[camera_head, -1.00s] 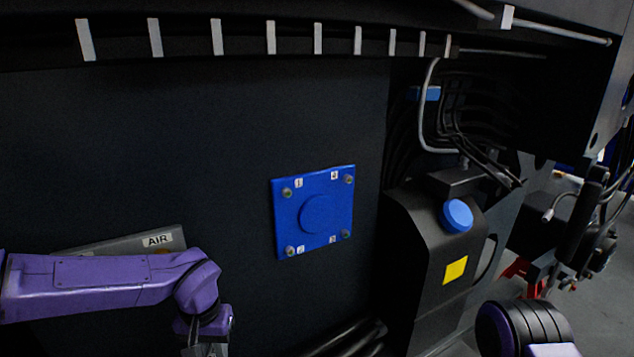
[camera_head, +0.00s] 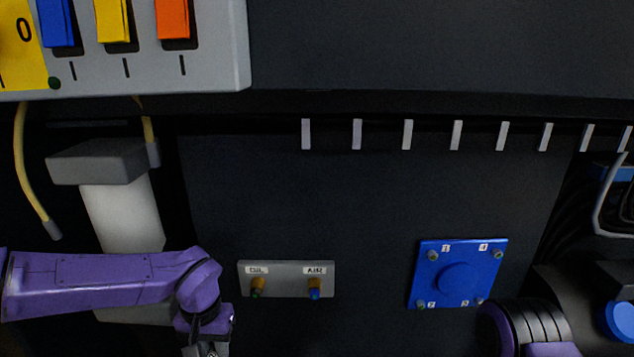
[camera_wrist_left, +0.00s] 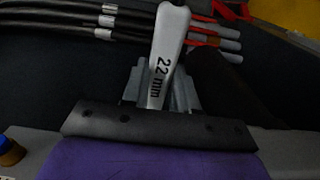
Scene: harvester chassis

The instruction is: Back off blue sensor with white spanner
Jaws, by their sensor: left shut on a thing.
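My left gripper (camera_wrist_left: 158,92) is shut on a white spanner (camera_wrist_left: 167,50) marked "22 mm". In the head view the left gripper (camera_head: 206,349) hangs at the bottom edge, mostly cut off. A blue-tipped fitting (camera_head: 314,293) sits under the AIR label on a grey plate (camera_head: 286,271), right of the left gripper. I cannot tell whether it is the blue sensor. My right gripper is out of view; only part of that arm shows.
A blue square plate (camera_head: 459,281) with bolts at its corners is on the dark panel, partly hidden by my right arm. Several hoses (camera_wrist_left: 85,22) show in the wrist view.

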